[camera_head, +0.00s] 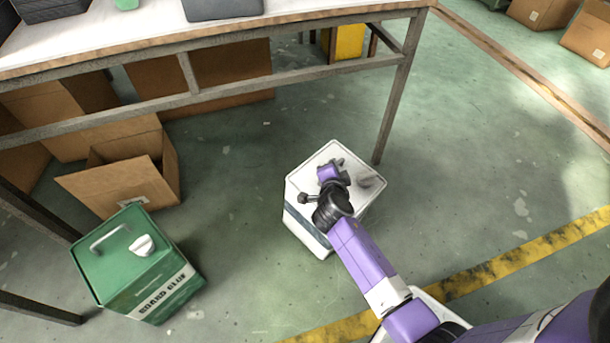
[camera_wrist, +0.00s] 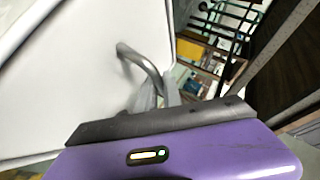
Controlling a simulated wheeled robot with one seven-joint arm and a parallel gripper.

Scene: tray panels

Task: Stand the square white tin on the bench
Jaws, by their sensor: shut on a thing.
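The square white tin (camera_head: 305,183) is in front of the bench, left of the bench's near right leg, with its lid facing up in the head view. In the wrist view its white lid (camera_wrist: 60,75) fills the left side, with a bent metal handle (camera_wrist: 140,60) on it. My gripper (camera_head: 331,174) is over the lid and shut on the handle; my arm hides part of the lid. I cannot tell whether the tin's base touches the floor. The bench (camera_head: 150,48) has a pale top and a grey metal frame, and runs across the upper left.
A green tin (camera_head: 115,260) labelled "BOARD GLUE" stands on the floor at left. Cardboard boxes (camera_head: 150,190) lie under the bench. A dark grey case (camera_head: 222,8) and a green item (camera_head: 127,4) are on the bench top. Open floor (camera_head: 460,140) lies to the right.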

